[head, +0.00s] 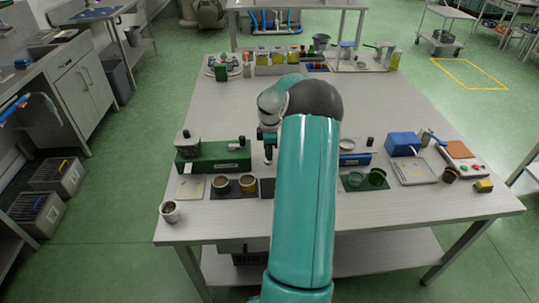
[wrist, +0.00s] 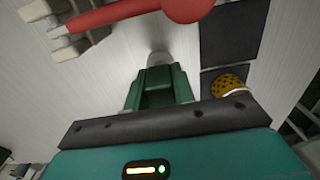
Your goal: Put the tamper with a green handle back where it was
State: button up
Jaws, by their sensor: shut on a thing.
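The tamper shows only in part. In the wrist view my gripper (wrist: 160,92) is shut on its green handle (wrist: 157,78), and a grey end (wrist: 158,58) sticks out beyond the fingers. In the head view my gripper (head: 268,141) is above the worktable, right of the green machine, and my arm hides much of it. I cannot tell whether the tamper touches the table. Dark mats (wrist: 230,35) lie beside it in the wrist view; a bare dark square (head: 268,188) shows left of my arm.
Two yellow-brown cups (head: 248,184) stand near the green machine (head: 222,157). In the wrist view a red long-handled thing (wrist: 125,12) lies close beyond the tamper. A metal cup (head: 170,211) stands near the front left edge.

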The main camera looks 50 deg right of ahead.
jog(key=shift+f, duration=0.95)
jog(key=o, duration=1)
jog(key=shift+f, duration=0.15)
notch_tip(320, 180, up, 12)
jog(key=shift+a+r, duration=0.1)
jog(key=shift+r, duration=0.1)
jog(key=w+a+r+m+t+h, duration=0.1)
jog(key=a+r, duration=0.4)
jog(key=a, duration=0.4)
jog(key=a+r+m, duration=0.1)
jog(key=a+r, duration=0.4)
jog(key=a, duration=0.5)
jog(key=w+a+r+m+t+h, duration=0.1)
jog(key=a+r, duration=0.3)
jog(key=a, duration=0.5)
jog(key=s+a+m+t, duration=0.1)
jog(key=s+a, duration=0.4)
jog(key=a, duration=0.2)
jog(key=s+a+m+t+y, duration=0.1)
jog(key=s+a+m, duration=0.1)
jog(key=s+a, duration=0.3)
jog(key=s+a+m+t+y, duration=0.1)
jog(key=s+a+m, duration=0.1)
jog(key=s+a, duration=0.4)
jog(key=shift+a+r+t, duration=0.15)
jog(key=shift+a, duration=0.55)
jog(key=shift+a+r+t, duration=0.1)
jog(key=shift+a+t, duration=0.05)
jog(key=shift+a, duration=0.55)
